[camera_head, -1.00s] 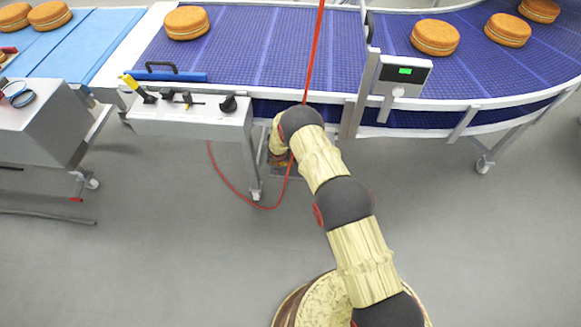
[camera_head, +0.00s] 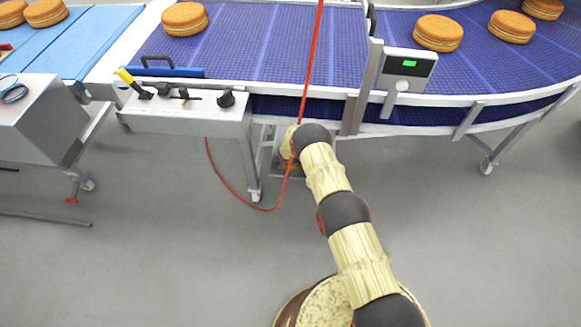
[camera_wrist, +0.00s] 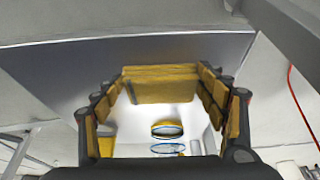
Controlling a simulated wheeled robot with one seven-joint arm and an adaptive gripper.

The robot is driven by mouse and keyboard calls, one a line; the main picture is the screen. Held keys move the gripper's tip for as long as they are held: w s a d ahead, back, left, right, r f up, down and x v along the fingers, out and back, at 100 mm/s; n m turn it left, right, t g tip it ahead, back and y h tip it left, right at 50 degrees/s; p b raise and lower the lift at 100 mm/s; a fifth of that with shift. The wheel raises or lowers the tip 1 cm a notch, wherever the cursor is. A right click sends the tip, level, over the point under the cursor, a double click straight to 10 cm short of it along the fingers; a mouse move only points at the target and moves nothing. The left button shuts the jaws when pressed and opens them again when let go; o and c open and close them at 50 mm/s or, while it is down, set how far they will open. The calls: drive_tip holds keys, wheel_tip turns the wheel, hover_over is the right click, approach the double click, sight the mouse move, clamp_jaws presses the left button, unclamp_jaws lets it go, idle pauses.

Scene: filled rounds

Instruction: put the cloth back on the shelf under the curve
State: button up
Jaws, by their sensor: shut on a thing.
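My gripper (camera_wrist: 163,96) shows in the wrist view with its two padded fingers on either side of a flat yellow-brown piece, which looks like the folded cloth (camera_wrist: 160,86). It is shut on this piece and holds it at the fingertips. In the head view my arm reaches to the front edge of the curved conveyor (camera_head: 470,101), and the gripper and cloth are hidden there. A low shelf (camera_head: 290,172) partly shows under the conveyor, behind the end of my arm. In the wrist view a wide grey underside (camera_wrist: 60,75) lies beyond the fingers.
A red cable (camera_head: 235,192) hangs in a loop beside my arm. A control box (camera_head: 185,122) and a display panel (camera_head: 408,66) flank the arm. Round filled cakes (camera_head: 184,18) sit on the belt. A metal cart (camera_head: 35,125) stands at left. The floor in front is clear.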

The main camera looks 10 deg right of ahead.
drive_tip(key=shift+c, duration=0.2)
drive_tip(key=o, duration=1.1)
drive_tip(key=p+v, duration=0.4)
drive_tip(key=v, duration=0.8)
